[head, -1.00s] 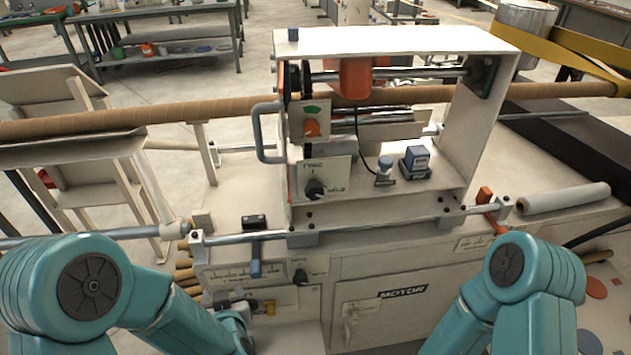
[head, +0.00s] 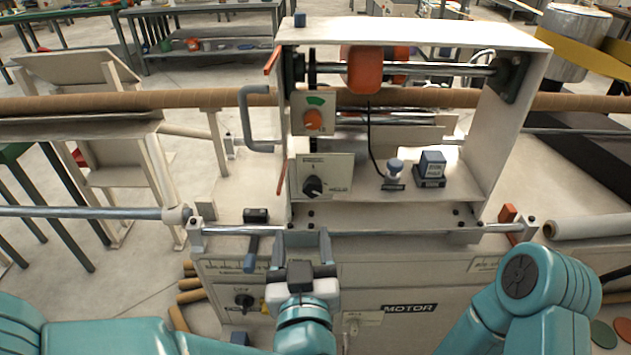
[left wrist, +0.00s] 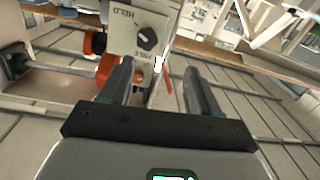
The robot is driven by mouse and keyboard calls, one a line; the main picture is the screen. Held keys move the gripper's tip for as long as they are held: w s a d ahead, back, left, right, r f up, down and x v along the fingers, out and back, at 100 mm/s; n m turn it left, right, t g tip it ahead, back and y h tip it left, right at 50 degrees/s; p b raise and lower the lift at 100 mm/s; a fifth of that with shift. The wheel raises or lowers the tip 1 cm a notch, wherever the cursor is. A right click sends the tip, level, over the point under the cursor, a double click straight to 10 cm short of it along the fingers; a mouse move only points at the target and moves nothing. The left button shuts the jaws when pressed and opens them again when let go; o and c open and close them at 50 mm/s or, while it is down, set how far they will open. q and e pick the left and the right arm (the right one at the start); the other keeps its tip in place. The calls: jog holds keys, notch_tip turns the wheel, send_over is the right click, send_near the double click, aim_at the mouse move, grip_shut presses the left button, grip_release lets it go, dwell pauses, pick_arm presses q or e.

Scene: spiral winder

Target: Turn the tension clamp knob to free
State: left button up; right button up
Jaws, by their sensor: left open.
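The tension clamp knob (head: 313,187) is a black knob on a pale plate (head: 339,172) low on the winder carriage. It also shows in the left wrist view (left wrist: 147,38), where the plate bears the words HELD and FREE. Which word the knob points at is too small to tell. My left gripper (head: 304,238) is open and empty, in front of the carriage and below the knob in the head view. In the left wrist view its fingers (left wrist: 157,68) point toward the plate, apart from the knob. My right gripper is out of view.
An orange knob (head: 314,121) sits on another plate above. A grey handle (head: 255,118) stands left of the plates. A steel rail (head: 375,232) crosses in front of the carriage. A lever with a blue grip (head: 250,262) hangs left of my left gripper.

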aim_at(313, 176)
pick_arm(q)
jog(key=shift+h, duration=0.5)
jog(key=w, duration=0.5)
jog(key=w+d+p, duration=0.1)
jog(key=w, duration=0.9)
jog(key=shift+w+d+r+p, duration=0.15)
jog(key=shift+d+r+p, duration=0.1)
jog(key=shift+p, duration=0.15)
jog(key=c, duration=1)
